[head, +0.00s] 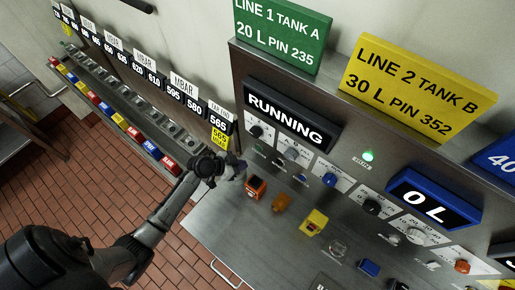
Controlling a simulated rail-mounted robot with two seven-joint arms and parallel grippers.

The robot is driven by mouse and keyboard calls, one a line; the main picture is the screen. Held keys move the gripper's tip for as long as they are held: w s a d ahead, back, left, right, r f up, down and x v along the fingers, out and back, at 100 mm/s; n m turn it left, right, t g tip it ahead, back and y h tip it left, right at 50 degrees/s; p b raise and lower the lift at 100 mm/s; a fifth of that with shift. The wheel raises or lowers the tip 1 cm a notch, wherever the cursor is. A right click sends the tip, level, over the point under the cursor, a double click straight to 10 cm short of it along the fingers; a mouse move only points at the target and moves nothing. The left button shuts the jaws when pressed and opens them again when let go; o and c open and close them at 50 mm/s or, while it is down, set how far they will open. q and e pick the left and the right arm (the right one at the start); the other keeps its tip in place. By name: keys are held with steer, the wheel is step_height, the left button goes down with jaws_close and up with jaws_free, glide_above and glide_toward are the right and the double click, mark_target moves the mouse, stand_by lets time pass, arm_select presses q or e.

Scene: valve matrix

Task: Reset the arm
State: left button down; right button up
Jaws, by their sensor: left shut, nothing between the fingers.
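My left arm (150,232) reaches from the lower left up to the front of the control console (225,205). My left gripper (238,172) is shut and empty. It is small in the view, close to the console's left side, near an orange-red block-shaped control (255,187). I cannot tell whether it touches the panel. My right gripper is not in view.
The console carries a RUNNING display (288,117), a lit green lamp (368,156), a 0 L display (433,199) and several knobs. Green (283,33) and yellow (415,88) signs stand on top. A gauge row (150,79) runs left. Brick-tiled floor (105,165) lies below.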

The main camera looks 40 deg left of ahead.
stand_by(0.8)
arm_select(q)
steer(key=shift+s+d+n, duration=0.1)
steer(key=shift+s+n, duration=0.05)
steer(key=shift+n, duration=0.55)
steer(key=s+d+r+n+g+y+p, duration=0.2)
steer(key=s+d+r+y, duration=0.1)
steer(key=s+r, duration=0.45)
steer(key=s+d+r+n+g+y+p, duration=0.1)
steer(key=s+d+r+y+p, duration=0.15)
steer(key=s+r, duration=0.5)
steer(key=s+d+f+g+p, duration=0.1)
steer(key=s+d+g, duration=0.1)
steer(key=s, duration=0.6)
steer(key=shift+s+d+g, duration=0.25)
steer(key=shift+d+g, duration=0.05)
steer(key=shift+d, duration=0.15)
